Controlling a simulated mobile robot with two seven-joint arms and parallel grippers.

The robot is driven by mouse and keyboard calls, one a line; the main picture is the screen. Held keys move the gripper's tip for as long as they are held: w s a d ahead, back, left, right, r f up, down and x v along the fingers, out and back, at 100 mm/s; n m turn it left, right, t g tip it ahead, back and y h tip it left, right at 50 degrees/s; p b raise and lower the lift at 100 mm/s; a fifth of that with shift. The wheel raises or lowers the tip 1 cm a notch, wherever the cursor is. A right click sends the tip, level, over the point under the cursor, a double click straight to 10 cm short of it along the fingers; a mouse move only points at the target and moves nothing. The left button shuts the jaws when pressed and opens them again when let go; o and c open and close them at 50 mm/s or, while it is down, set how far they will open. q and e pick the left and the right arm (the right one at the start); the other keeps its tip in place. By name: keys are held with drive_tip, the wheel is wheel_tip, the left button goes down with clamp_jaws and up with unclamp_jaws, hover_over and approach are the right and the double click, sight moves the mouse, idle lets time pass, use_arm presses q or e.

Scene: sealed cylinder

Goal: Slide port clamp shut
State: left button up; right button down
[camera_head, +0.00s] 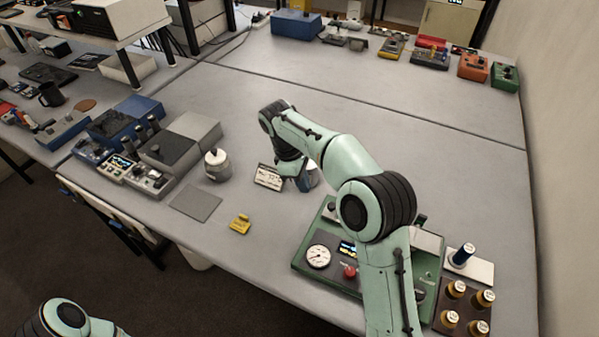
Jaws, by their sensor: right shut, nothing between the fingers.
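My right arm reaches over the table from the lower right, and my right gripper (290,172) is low over the table, shut and empty. It is next to a small white display card (269,177) and a blue-grey cylindrical thing (311,178), which it partly hides. I cannot tell whether it touches either one. A metal canister with a pale knob (216,165) stands upright to the left. I cannot make out the port clamp for certain; it may be hidden by the gripper. Only links of my left arm show at the bottom left, not its gripper.
A green device with a gauge (318,257) sits partly under my right arm. A rack of gold-capped vials (466,308) is at lower right. A yellow block (240,224) and grey pad (195,203) lie in front. Grey-blue instruments (180,145) stand left.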

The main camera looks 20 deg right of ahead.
sight(325, 209)
use_arm(q)
drive_tip(key=shift+s+f+b, duration=0.6)
drive_tip(key=shift+s+f, duration=0.55)
use_arm(e)
drive_tip(key=shift+s+d+f, duration=1.65)
drive_tip(key=shift+d+f, duration=0.2)
